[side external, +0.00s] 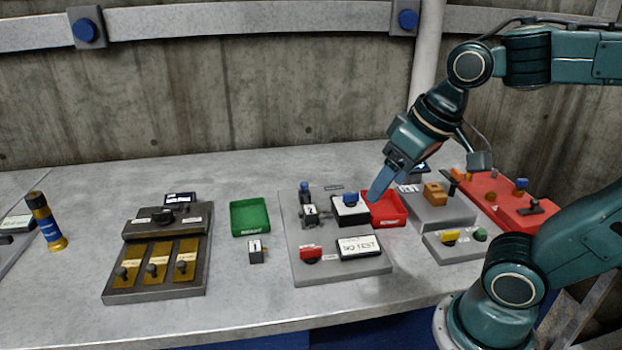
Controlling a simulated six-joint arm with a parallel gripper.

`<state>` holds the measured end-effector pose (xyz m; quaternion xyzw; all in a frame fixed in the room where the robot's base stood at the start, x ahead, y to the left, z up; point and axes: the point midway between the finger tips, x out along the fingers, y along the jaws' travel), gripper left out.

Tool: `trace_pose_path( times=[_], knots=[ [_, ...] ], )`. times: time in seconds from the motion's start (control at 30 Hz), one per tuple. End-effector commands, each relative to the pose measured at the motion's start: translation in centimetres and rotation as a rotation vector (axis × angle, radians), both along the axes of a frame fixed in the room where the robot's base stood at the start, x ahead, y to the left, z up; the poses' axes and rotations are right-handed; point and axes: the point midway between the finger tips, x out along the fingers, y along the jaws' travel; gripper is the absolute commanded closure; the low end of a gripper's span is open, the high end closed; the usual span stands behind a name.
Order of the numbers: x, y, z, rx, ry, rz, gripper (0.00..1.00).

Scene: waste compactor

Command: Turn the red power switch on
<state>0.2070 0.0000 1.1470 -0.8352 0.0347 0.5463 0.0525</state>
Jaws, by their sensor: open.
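A small red control (311,254) sits at the front left of a grey panel (345,275) in the middle of the table. It looks like the red switch, but its on or off position is too small to read. My gripper (381,185) has blue fingers pointing down and left. It is open, and I see nothing held in it. It hangs above the area by the red tray (387,209), to the right of and behind the red control. Its fingers are apart from the control.
The grey panel also holds a "NO TEST" display (360,246) and a blue button (350,199). A green tray (250,217) and a dark lever box (160,262) stand left. A red panel (500,200) and a yellow-green button box (458,242) stand right.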

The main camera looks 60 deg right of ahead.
Motion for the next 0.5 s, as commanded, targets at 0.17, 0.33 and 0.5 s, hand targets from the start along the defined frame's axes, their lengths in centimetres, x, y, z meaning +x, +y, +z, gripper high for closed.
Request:
trace_pose_path(
  times=[0.17, 0.33, 0.5],
  knots=[
    [2.8, -0.1, -0.3, 0.041, 0.077, -0.107, 0.33],
    [5.6, -0.1, -1.0, 0.074, 0.145, -0.211, 0.33],
    [8.3, -0.2, -2.1, 0.100, 0.213, -0.321, 0.33]
  ],
)
